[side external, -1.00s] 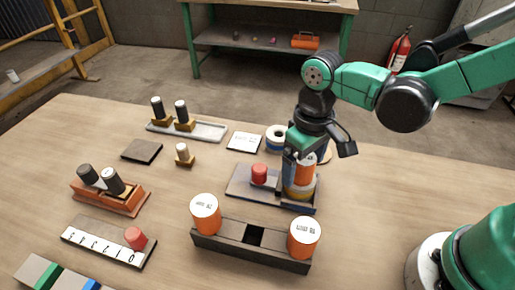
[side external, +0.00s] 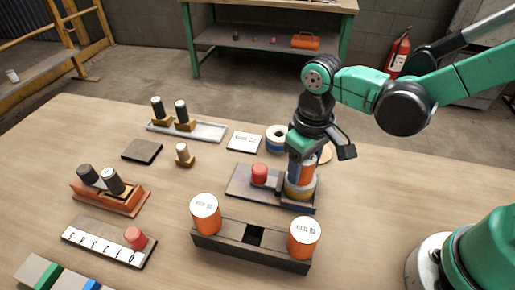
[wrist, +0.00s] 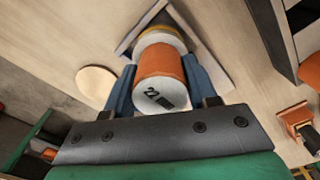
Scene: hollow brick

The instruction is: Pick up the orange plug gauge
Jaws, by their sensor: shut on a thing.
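The orange plug gauge (side external: 306,174) is an upright orange cylinder. In the wrist view its white end face (wrist: 160,97) carries black "22" lettering. It is above or in a yellow-and-white ring (side external: 300,192) on a dark grey plate (side external: 240,184); I cannot tell whether its lower end is inside the ring. My gripper (side external: 301,176) points down around the gauge. In the wrist view the blue fingers of my gripper (wrist: 160,82) are shut on its two sides. The near finger partly hides the gauge in the side view.
A red knob (side external: 259,173) stands on the plate close left of my gripper. Two orange cylinders with white tops stand in a dark block (side external: 220,243) in front. A tape-like blue-and-white ring (side external: 277,138) and white card (side external: 244,142) lie behind. Bare table is at right.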

